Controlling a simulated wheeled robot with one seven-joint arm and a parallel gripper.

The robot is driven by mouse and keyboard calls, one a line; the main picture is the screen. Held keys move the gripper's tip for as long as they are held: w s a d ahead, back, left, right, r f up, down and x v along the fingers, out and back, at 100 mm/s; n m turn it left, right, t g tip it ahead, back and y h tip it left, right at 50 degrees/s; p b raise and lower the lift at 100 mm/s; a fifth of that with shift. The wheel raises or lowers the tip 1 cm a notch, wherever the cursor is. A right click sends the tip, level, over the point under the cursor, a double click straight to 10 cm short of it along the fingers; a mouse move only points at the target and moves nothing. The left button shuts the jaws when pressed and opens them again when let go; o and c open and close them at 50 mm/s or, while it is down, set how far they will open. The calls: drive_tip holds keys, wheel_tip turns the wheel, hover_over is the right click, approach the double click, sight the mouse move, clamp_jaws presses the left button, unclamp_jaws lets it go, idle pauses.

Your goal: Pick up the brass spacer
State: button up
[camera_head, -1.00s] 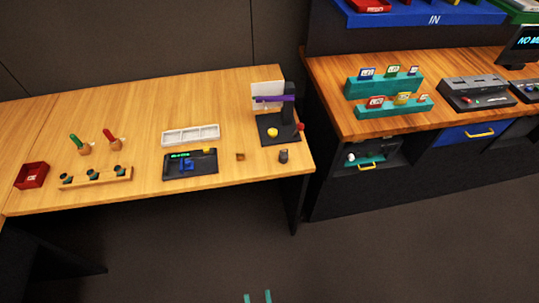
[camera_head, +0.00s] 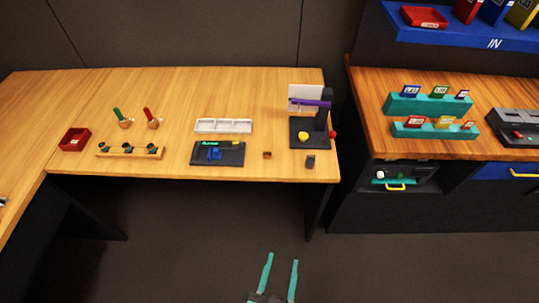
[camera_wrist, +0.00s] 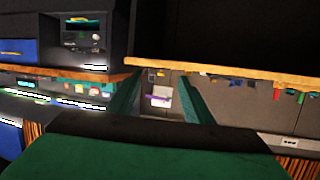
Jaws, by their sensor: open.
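A small brass-brown block (camera_head: 267,155), which looks like the brass spacer, lies on the wooden table (camera_head: 110,90) near its front edge. It sits between the black panel with blue parts and a small dark cylinder. My gripper (camera_head: 281,260) is open and empty, with two teal fingers, low in front of the table and well short of the block. In the wrist view the fingers of my gripper (camera_wrist: 158,95) stand apart with nothing between them. I cannot make out the spacer in the wrist view.
The dark cylinder (camera_head: 310,161) and a black stand with a purple arm (camera_head: 310,101) are to the right of the block. The black panel (camera_head: 217,153) and white tray (camera_head: 223,126) are to its left. A red box (camera_head: 74,139) is farther left. Floor in front is clear.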

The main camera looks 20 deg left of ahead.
drive_tip(key=w+a+n+y, duration=0.1)
drive_tip(key=w+a, duration=0.2)
drive_tip(key=w, duration=0.4)
drive_tip(key=w+a+y, duration=0.1)
drive_tip(key=w+a, duration=0.3)
drive_tip(key=w, duration=0.3)
drive_tip(key=n+g, duration=0.2)
approach(265, 156)
drive_tip(key=shift+y, duration=0.4)
drive_tip(key=x, duration=0.3)
drive_tip(key=d+x, duration=0.1)
drive_tip(key=x, duration=0.5)
drive_tip(key=shift+w+d, duration=0.25)
drive_tip(key=shift+w, duration=0.05)
drive_tip(key=shift+s+a, duration=0.2)
drive_tip(key=shift+a, duration=0.2)
drive_tip(key=shift+d, duration=0.5)
drive_tip(key=c, duration=1.1)
drive_tip(key=shift+c, duration=0.2)
drive_tip(key=shift+a, duration=0.15)
